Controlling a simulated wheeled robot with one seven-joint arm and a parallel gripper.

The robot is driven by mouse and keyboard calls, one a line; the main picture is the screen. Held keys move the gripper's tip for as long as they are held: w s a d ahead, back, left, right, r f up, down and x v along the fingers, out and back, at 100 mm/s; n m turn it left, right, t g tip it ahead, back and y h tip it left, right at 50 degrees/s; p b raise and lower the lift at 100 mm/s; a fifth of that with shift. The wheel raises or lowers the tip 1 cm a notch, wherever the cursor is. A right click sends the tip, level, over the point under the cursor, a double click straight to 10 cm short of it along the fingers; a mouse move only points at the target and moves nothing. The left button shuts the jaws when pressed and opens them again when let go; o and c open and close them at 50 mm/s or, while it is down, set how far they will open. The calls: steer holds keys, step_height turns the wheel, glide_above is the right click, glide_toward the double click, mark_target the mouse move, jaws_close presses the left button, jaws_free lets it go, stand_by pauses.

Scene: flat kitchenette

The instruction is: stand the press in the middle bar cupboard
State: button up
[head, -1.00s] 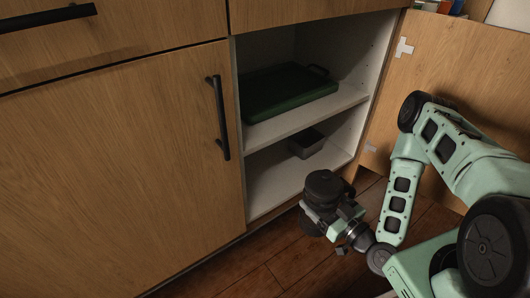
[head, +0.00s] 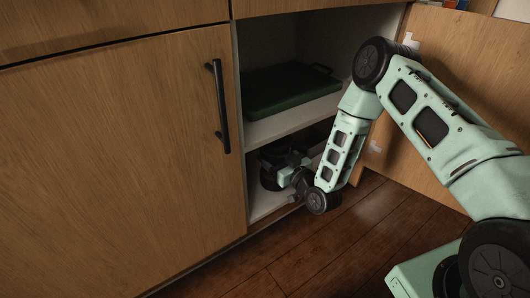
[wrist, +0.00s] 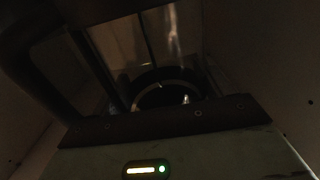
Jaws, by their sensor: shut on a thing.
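The press (head: 268,177) is a dark, round-bodied thing, now inside the lower compartment of the open cupboard (head: 262,206), near its left side. My gripper (head: 283,164) is shut on it, reaching in through the cupboard's front. The arm and gripper hide part of the press. I cannot tell whether its base touches the cupboard floor. The wrist view is very dark; a round dark rim of the press (wrist: 165,95) shows just beyond the gripper body.
A green tray (head: 290,88) lies on the shelf (head: 285,122) above. The open door (head: 460,110) stands at the right, behind my arm. A closed door (head: 120,150) with a black handle (head: 218,105) is at the left. The small grey container is hidden now.

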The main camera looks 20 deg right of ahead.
steer(key=f+b+x, duration=0.1)
steer(key=b+x, duration=0.2)
steer(key=x, duration=0.3)
steer(key=shift+f, duration=0.2)
steer(key=shift+w, duration=0.1)
stand_by(0.3)
steer(key=o, duration=1.7)
steer(key=shift+f, duration=0.1)
steer(key=p+v, duration=0.5)
steer(key=v, duration=0.7)
